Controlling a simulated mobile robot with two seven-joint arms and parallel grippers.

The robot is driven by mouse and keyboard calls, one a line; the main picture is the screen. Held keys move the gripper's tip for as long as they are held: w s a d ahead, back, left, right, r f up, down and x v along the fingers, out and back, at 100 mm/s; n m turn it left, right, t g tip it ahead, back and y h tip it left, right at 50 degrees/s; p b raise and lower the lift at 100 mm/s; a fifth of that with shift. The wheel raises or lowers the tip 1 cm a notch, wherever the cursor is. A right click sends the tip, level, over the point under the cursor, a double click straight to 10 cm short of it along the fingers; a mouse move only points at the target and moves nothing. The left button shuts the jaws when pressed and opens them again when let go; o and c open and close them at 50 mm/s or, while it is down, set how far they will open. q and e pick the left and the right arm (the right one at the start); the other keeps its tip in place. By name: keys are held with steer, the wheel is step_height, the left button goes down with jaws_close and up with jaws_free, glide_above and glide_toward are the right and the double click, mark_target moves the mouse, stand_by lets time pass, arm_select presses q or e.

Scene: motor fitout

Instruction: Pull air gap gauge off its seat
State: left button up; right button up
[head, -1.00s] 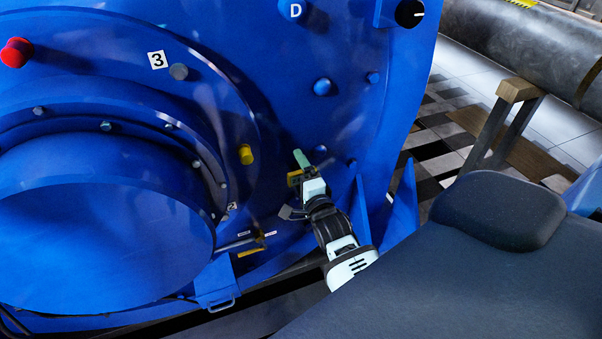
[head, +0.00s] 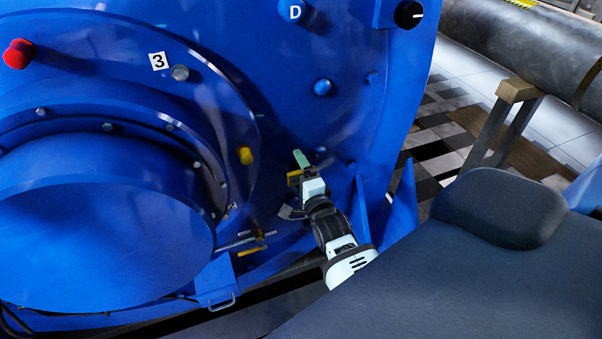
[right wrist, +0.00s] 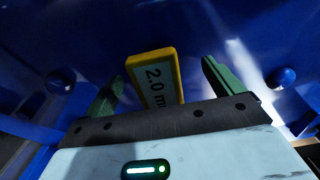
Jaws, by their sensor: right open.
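The air gap gauge is a yellow plate with a pale label reading "2.0 m", its end cut off, in the right wrist view (right wrist: 160,78). In the head view it is a small yellow patch (head: 294,178) against the blue motor housing, partly hidden by my right gripper. My right gripper (head: 311,162) is at the lower right of the motor face. In the right wrist view its green fingers (right wrist: 162,76) are open, one on each side of the gauge, with visible gaps. The gauge's seat is hidden. My left gripper is not in view.
The blue motor housing (head: 270,110) fills the left and middle. A yellow knob (head: 245,155) and a yellow-handled fitting (head: 256,241) are nearby. A blue rib (head: 402,200) stands right of my gripper. A grey cylinder on a wooden stand (head: 515,90) is at the right.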

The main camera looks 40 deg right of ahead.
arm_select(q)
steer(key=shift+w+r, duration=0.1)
arm_select(e)
steer(key=c, duration=2)
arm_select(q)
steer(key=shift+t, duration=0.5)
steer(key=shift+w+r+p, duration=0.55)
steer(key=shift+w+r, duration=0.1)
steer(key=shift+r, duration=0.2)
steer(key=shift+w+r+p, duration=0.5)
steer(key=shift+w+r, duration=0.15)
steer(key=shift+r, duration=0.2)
arm_select(e)
steer(key=shift+v, duration=3.05)
steer(key=shift+a+f, duration=0.1)
steer(key=shift+a, duration=0.05)
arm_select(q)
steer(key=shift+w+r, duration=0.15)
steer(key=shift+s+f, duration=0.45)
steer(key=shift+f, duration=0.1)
arm_select(e)
steer(key=shift+r+x, duration=0.2)
steer(key=shift+x, duration=0.65)
